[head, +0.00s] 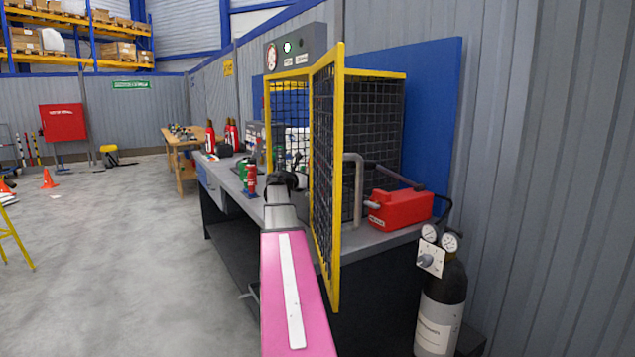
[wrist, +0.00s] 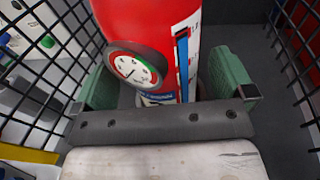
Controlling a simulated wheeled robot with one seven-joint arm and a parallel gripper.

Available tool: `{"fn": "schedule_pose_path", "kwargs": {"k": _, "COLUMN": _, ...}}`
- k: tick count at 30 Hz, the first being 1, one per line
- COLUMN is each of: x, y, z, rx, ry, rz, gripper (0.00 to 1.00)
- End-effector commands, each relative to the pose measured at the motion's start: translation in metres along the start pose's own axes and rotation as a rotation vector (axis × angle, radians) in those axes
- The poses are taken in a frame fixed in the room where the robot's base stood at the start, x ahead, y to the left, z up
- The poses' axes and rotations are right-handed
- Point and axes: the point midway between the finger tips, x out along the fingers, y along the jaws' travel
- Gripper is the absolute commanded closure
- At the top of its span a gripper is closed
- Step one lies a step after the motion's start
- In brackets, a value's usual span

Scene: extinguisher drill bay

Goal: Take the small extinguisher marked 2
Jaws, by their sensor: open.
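A red extinguisher (wrist: 150,18) with a round dial gauge (wrist: 132,68) and a blue and white label fills the upper middle of the wrist view. No number 2 can be read on it. My gripper (wrist: 165,78) is open, with one green finger on each side of the extinguisher's lower part and a visible gap on the right. Whether the left finger touches it is unclear. In the head view my gripper (head: 285,182) is at the mouth of a yellow-framed mesh cage (head: 380,75), and the extinguisher there is mostly hidden.
The cage's open yellow door (head: 341,180) stands just right of my arm, and mesh shows on both sides in the wrist view. A small red extinguisher (head: 250,182) stands left on the bench. A red box (head: 402,208) is at the right.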

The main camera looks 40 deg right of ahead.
Motion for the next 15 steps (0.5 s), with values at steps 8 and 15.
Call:
{"fn": "schedule_pose_path", "kwargs": {"k": 8, "x": 0.028, "y": 0.0, "z": 0.001, "rx": 0.0, "ry": 0.0, "rz": 0.0, "gripper": 0.0}}
{"fn": "schedule_pose_path", "kwargs": {"k": 15, "x": 0.028, "y": 0.0, "z": 0.001, "rx": 0.0, "ry": 0.0, "rz": 0.0, "gripper": 0.26}}
